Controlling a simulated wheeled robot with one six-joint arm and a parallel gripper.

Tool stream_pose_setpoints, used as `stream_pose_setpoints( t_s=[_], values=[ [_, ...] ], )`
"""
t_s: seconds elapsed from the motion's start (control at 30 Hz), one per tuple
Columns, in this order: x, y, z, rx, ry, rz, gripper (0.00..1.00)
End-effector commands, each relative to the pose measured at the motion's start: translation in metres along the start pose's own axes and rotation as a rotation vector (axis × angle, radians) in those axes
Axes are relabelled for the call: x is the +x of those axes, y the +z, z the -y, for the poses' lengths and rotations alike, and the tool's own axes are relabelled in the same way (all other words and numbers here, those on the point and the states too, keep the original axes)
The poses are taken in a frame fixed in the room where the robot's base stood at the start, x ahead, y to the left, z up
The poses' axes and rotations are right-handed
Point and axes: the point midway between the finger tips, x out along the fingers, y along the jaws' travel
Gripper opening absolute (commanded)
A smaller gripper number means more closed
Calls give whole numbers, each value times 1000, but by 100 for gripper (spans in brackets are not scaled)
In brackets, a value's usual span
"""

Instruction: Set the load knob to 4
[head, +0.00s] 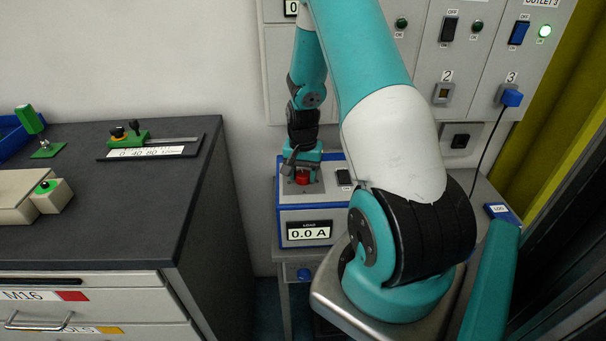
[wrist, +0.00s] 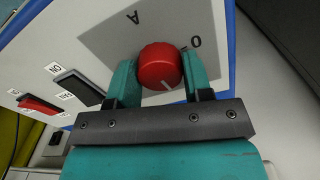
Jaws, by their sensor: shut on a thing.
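The red load knob (wrist: 159,66) sits on the light top panel of the load box (head: 310,214), with a white pointer line on its rim. A "0" mark shows beside it in the wrist view, and the other scale numbers are hidden or out of view. My gripper (wrist: 160,75) is shut on the knob, one teal finger on each side. In the head view the knob (head: 302,178) shows between the fingers, below my wrist. The load display (head: 309,232) on the box front reads 0.0 A.
A black rocker switch (wrist: 79,86) and a red switch (wrist: 38,104) sit beside the knob. A wall panel (head: 425,60) with outlets stands behind. A blue plug (head: 512,97) with a cable is in outlet 3. A dark-topped workbench (head: 95,215) stands at left.

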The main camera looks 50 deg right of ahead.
Motion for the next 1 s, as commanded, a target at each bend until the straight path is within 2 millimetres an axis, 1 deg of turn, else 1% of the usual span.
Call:
stream_pose_setpoints(
  t_s=[0.13,0.33,0.83,0.87,0.9,0.97,1.0],
  values=[
    [-1,-2,0,73,-1,-6,22],
    [-1,-2,0,129,-2,-6,22],
    [-2,-2,0,147,-2,-6,22],
    [-2,-2,0,147,-2,-6,48],
    [-2,-2,0,147,-2,-6,57],
    [-1,-2,0,147,-2,-6,71],
    [-1,-2,0,146,-2,-5,72]
  ],
)
